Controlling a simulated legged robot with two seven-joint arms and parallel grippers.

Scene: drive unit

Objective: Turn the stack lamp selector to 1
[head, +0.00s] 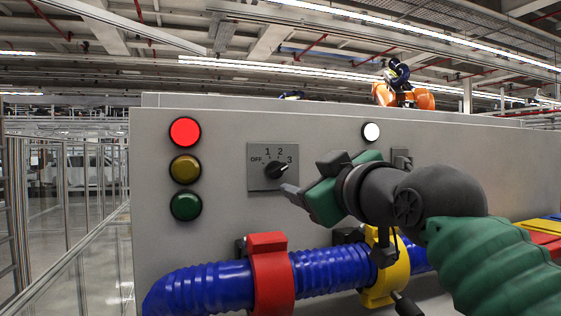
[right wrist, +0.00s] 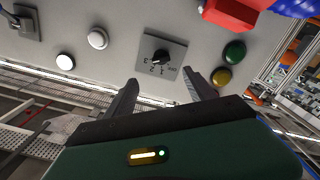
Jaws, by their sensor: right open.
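The stack lamp selector (head: 273,169) is a black knob on a grey square plate marked OFF, 1, 2 and 3. Its pointer is turned right, toward 3. The selector also shows in the right wrist view (right wrist: 160,57), beyond the fingertips. The stack lamps stand left of it: red (head: 185,131) is lit bright, amber (head: 185,169) and green (head: 186,206) look dim. My right gripper (head: 291,191) is just below and right of the plate in the head view. In the right wrist view its fingers (right wrist: 161,82) are apart with nothing between them. My left gripper is not in view.
A white round lamp (head: 371,132) and a partly hidden grey fitting (head: 402,159) are to the right on the panel. Below runs a blue corrugated hose (head: 215,286) with a red clamp (head: 269,272) and a yellow clamp (head: 388,282). The panel around the selector is clear.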

